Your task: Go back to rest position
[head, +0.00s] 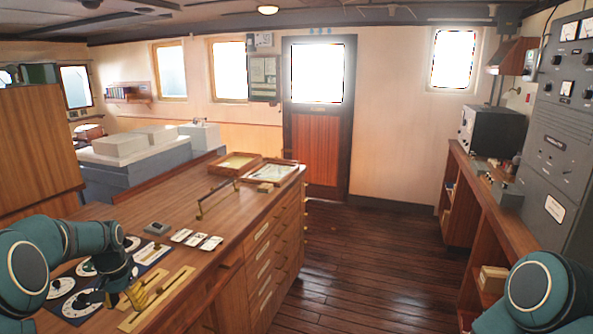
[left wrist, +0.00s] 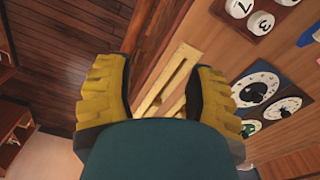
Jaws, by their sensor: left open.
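My left arm comes in from the left in the head view, low over the wooden chart counter (head: 205,205). Its gripper (head: 128,297) points down near the blue mat (head: 62,288) with round dials. The left wrist view shows its yellow fingers (left wrist: 160,80) spread apart with nothing between them. A pale slotted plate (left wrist: 172,75) lies on the counter beyond the fingertips. My right arm (head: 540,295) shows only as a teal joint at the lower right; its gripper is out of the picture.
Grey equipment cabinets (head: 553,140) line the right wall. The plank floor (head: 365,255) between is clear.

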